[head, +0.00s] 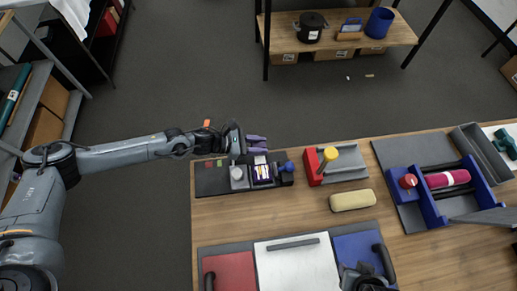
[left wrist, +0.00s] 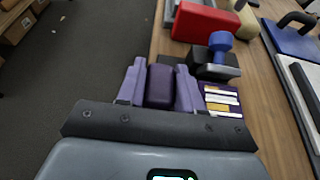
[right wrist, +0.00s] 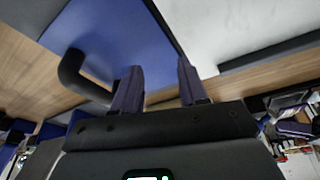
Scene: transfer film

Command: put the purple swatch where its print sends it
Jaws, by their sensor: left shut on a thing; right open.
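My left gripper (head: 262,143) is at the far left edge of the table, above and behind the dark tray. In the left wrist view, my left gripper (left wrist: 160,85) is shut on a dark purple piece (left wrist: 160,90), which looks like the purple swatch. No print on it can be made out. My right gripper (head: 366,284) is at the bottom of the head view by the blue panel (head: 352,246). In the right wrist view, my right gripper (right wrist: 157,85) is open and empty near the blue panel (right wrist: 125,40). A red panel (head: 230,274) and a white panel (head: 297,268) lie left of it.
The dark tray (head: 207,183) holds small red and green pieces, a white round thing (head: 236,173), a striped box (head: 262,173) and a blue-knobbed block (head: 287,167). A red-ended grey holder (head: 345,173), a cream block (head: 352,200) and a blue stand (head: 428,205) are to the right.

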